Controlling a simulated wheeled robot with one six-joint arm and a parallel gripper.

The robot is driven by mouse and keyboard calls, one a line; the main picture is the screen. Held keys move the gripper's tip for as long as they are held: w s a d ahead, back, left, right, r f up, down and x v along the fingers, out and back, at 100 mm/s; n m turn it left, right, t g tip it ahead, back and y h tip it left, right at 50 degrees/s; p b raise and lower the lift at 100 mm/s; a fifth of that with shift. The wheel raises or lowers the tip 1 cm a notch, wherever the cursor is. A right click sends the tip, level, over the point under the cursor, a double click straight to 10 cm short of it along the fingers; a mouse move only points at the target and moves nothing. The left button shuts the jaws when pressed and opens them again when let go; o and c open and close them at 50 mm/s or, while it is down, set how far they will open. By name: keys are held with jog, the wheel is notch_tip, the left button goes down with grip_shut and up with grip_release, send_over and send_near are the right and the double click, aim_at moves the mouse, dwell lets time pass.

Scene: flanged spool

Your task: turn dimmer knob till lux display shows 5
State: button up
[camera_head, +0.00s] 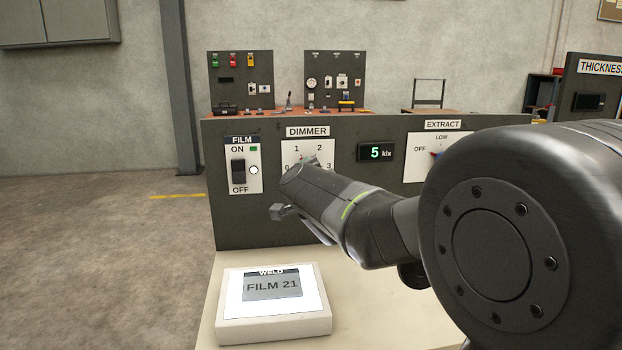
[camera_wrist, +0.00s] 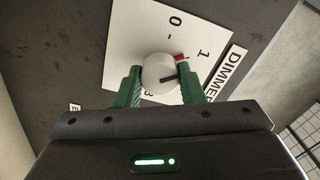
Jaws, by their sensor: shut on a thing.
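The dimmer plate (camera_head: 291,150) is white with a scale from 0 to 3, on a dark upright panel. The lux display (camera_head: 376,152) right of it shows a green 5 klx. In the wrist view the dimmer knob (camera_wrist: 153,72) is a pale round knob with a dark bar on its face. A small red mark shows at its edge, near the 1. My gripper (camera_wrist: 158,69) is shut on the knob, with one green finger on each side. In the head view my gripper (camera_head: 297,180) and arm hide the knob and the lower part of the plate.
The FILM switch (camera_head: 239,171) is left of the dimmer, with a green lamp by ON. The EXTRACT plate (camera_head: 417,158) is to the right, partly behind my arm. A lit viewer (camera_head: 230,306) labelled FILM 21 sits on the pale bench (camera_head: 370,315) below.

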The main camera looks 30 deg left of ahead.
jog(key=shift+m, duration=0.7)
jog(key=o, duration=1)
jog(key=p+v, duration=0.2)
jog(key=v, duration=1.2)
jog(key=shift+p, duration=0.35)
jog(key=shift+w, duration=0.1)
